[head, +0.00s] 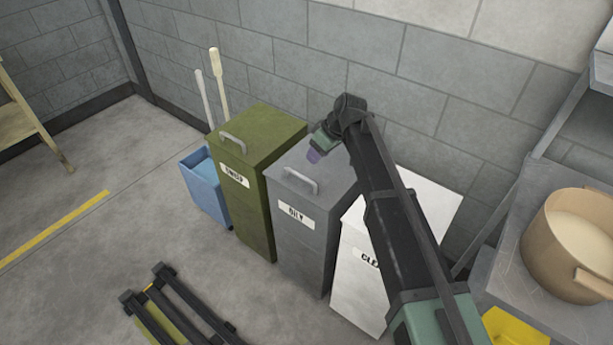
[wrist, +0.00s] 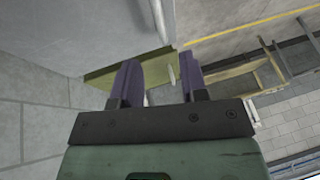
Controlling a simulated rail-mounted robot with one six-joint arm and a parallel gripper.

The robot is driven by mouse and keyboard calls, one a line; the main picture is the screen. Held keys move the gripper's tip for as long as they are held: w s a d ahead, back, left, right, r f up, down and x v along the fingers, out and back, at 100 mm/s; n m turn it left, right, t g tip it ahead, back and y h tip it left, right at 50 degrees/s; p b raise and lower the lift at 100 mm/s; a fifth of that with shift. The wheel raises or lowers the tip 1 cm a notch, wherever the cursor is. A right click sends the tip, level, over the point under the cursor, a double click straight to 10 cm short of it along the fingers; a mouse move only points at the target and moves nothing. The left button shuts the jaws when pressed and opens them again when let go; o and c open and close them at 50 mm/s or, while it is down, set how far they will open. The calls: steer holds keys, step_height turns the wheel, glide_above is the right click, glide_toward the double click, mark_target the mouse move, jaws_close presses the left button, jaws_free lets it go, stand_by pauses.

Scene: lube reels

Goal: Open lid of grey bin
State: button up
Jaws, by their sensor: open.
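The grey bin (head: 305,225) stands in the middle of a row of three bins, with a label that seems to read "OILY". Its lid (head: 328,177) is down, with a pale bar handle (head: 300,181) near the front edge. My gripper (head: 314,155) is above the back part of this lid, behind the handle and apart from it. In the wrist view my gripper (wrist: 160,82) shows two purple fingers spread with nothing between them. A grey surface, likely the lid (wrist: 110,30), fills the upper left there, with a pale bar, likely the handle (wrist: 157,18), at its edge.
A green bin (head: 250,190) stands close on the left and a white bin (head: 350,265) close on the right, under my arm. A blue bucket (head: 203,188) is beyond the green bin. The block wall (head: 270,60) is close behind. A shelf with a pot (head: 545,240) stands right.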

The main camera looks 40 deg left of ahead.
mark_target(302, 176)
steer(key=b+x, duration=0.8)
steer(key=x, duration=0.2)
steer(key=shift+f+b, duration=0.2)
steer(key=shift+b, duration=0.15)
steer(key=shift+r, duration=0.15)
jaws_close()
